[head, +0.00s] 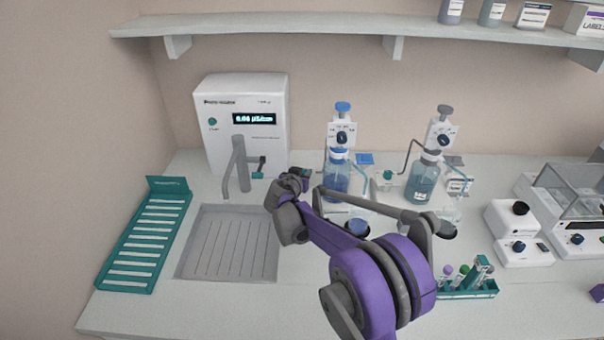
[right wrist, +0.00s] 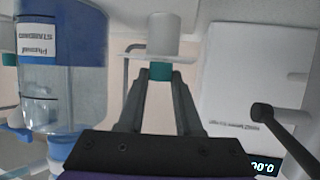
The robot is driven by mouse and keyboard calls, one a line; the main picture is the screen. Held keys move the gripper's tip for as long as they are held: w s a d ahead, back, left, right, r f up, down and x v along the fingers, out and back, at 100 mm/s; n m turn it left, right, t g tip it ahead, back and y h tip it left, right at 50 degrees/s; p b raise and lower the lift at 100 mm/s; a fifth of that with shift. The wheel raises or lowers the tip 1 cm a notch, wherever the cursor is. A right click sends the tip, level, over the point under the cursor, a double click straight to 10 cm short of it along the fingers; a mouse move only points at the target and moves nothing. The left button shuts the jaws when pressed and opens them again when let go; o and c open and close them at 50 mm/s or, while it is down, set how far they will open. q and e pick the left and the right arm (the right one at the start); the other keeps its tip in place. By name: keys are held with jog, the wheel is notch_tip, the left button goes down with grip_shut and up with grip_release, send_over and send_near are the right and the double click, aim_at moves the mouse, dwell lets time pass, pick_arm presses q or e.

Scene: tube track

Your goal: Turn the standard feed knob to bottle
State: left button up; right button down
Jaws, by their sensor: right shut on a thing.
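The bottle labelled STANDARD (right wrist: 62,85) shows upside down at the left of the right wrist view, with blue liquid in it. In the head view the left dispenser bottle (head: 337,184) stands just right of my right gripper (head: 301,173). In the head view this knob is hidden behind my gripper. I cannot read the knob's setting. My left gripper is not in view.
A white water unit (head: 240,110) with a grey tap (head: 237,165) stands left of my gripper. A drain board (head: 230,245) and teal rack (head: 145,240) lie in front.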

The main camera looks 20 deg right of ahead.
jog(key=shift+s+d+f+n+t+y+b, duration=0.1)
jog(key=shift+n+t+y+b, duration=0.25)
jog(key=shift+n+y, duration=0.15)
jog(key=shift+s+d+n+t+y+b, duration=0.1)
jog(key=shift+n+t+y+b, duration=0.2)
jog(key=shift+n+y, duration=0.2)
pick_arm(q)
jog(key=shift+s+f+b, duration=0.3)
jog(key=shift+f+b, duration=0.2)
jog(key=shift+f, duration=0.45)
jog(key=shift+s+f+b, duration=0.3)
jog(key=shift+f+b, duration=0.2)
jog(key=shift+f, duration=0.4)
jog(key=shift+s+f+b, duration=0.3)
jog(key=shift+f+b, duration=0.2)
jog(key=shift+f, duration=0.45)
pick_arm(e)
jog(key=shift+n+t+y, duration=0.55)
jog(key=shift+n+y, duration=0.55)
jog(key=c, duration=0.6)
grip_release()
jog(key=v, duration=1)
jog(key=shift+s+r, duration=0.3)
